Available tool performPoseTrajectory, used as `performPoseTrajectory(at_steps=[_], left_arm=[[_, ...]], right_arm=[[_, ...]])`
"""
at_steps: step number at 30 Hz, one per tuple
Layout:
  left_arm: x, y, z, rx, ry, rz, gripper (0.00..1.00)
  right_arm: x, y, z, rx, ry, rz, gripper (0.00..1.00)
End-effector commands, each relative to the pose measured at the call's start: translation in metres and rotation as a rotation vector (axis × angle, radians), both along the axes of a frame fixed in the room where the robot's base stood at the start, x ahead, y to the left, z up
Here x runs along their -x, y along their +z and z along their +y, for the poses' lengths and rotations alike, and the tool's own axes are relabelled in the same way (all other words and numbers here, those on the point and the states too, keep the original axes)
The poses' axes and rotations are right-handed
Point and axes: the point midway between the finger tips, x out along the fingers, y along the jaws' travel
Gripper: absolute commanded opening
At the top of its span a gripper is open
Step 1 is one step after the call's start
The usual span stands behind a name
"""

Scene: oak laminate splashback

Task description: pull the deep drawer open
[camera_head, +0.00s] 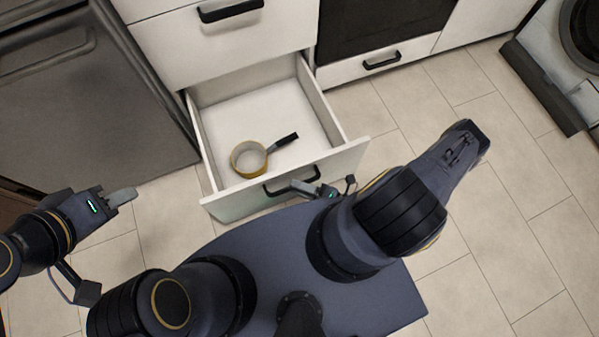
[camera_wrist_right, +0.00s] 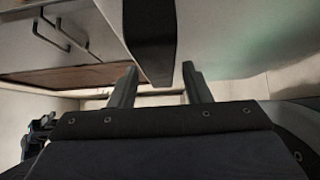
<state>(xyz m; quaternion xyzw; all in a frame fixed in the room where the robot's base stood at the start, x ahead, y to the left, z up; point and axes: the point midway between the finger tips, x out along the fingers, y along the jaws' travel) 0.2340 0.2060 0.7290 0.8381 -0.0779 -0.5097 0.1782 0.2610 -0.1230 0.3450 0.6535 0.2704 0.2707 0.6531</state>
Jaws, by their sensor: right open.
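The deep drawer (camera_head: 245,205) is pulled well out of the white cabinet, its inside showing in the head view. Its black bar handle (camera_head: 277,188) is on the front panel. My right gripper (camera_head: 307,188) is at the right part of this handle. In the right wrist view its two fingers (camera_wrist_right: 160,67) are apart, with the dark handle (camera_wrist_right: 155,38) reaching between them; I cannot tell whether they touch it. My left gripper (camera_head: 124,196) is over the floor left of the drawer, away from it; its finger gap cannot be made out.
A yellowish pan (camera_head: 248,159) with a black-ended handle lies in the drawer. A closed drawer (camera_head: 225,45) is above. A grey appliance (camera_head: 80,100) stands close on the left, an oven (camera_head: 375,25) on the right. Tiled floor (camera_head: 500,200) is clear at right.

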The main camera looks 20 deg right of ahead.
Motion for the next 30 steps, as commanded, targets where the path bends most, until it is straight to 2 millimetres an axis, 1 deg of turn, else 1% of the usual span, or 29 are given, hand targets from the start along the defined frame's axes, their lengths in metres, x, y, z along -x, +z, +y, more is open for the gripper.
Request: performPoseTrajectory(at_steps=[5, 9, 12, 15, 19, 30], left_arm=[[0.000, 0.003, 0.000, 0.000, 0.000, 0.000, 0.36], [0.000, 0.004, 0.000, 0.000, 0.000, 0.000, 0.36], [0.000, 0.005, 0.000, 0.000, 0.000, 0.000, 0.36], [0.000, 0.005, 0.000, 0.000, 0.000, 0.000, 0.36], [0.000, 0.005, 0.000, 0.000, 0.000, 0.000, 0.36], [0.000, 0.005, 0.000, 0.000, 0.000, 0.000, 0.36]], right_arm=[[0.017, 0.000, -0.018, 0.004, -0.002, 0.001, 0.44], [0.035, 0.000, -0.036, 0.005, -0.002, 0.002, 0.44], [0.045, -0.001, -0.046, 0.004, -0.002, 0.001, 0.44], [0.051, 0.000, -0.051, 0.002, 0.000, 0.001, 0.44], [0.054, 0.000, -0.054, 0.001, -0.001, 0.001, 0.44], [0.054, 0.000, -0.054, 0.001, 0.000, 0.001, 0.44]])
